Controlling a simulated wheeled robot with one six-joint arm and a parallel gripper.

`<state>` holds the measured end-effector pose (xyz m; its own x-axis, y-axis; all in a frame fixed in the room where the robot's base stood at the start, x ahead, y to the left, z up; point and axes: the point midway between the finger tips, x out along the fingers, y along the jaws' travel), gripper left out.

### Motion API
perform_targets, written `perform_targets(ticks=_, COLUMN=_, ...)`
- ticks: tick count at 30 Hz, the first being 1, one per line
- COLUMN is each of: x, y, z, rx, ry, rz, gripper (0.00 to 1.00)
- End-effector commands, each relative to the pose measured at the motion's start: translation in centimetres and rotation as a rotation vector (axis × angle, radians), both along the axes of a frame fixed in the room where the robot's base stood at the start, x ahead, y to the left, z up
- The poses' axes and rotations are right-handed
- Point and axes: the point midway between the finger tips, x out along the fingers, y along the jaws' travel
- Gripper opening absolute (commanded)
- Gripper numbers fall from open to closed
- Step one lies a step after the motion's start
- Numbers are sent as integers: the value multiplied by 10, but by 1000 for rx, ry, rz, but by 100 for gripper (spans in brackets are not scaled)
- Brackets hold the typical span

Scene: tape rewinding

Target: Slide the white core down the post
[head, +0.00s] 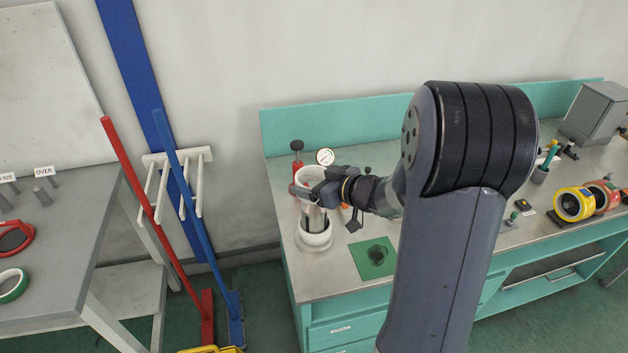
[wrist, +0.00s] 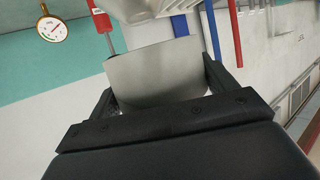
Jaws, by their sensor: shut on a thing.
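The white core (head: 311,174) is a pale, upright tube near the left end of the bench. My gripper (head: 313,192) is shut on it, with a dark finger on either side. The core also shows pale grey between the fingers in the wrist view (wrist: 155,75). A metallic post (head: 314,218) shows just below the gripper, rising from a round white base (head: 314,237). The core is above that base and in line with the post. The gripper hides where core and post meet, so I cannot tell how far the post is inside.
A red-handled item (head: 297,152) and a round gauge (head: 325,156) stand just behind the core. A green mat (head: 375,258) lies to the right. Yellow and red reels (head: 574,204) are farther right. A grey table (head: 62,255) stands apart at left.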

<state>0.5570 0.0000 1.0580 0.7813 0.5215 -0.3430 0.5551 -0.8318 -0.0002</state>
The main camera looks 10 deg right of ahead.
Motion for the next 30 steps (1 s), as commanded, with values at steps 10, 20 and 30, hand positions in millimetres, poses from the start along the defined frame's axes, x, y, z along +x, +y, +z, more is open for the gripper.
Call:
perform_targets(ticks=10, x=0, y=0, z=0, rx=0, ry=0, rz=0, gripper=99)
perform_targets(ticks=20, x=-4, y=-4, z=2, rx=0, ry=-1, rz=-2, gripper=100)
perform_targets(ticks=30, x=-53, y=-37, z=24, rx=-1, ry=-2, rz=-6, gripper=100)
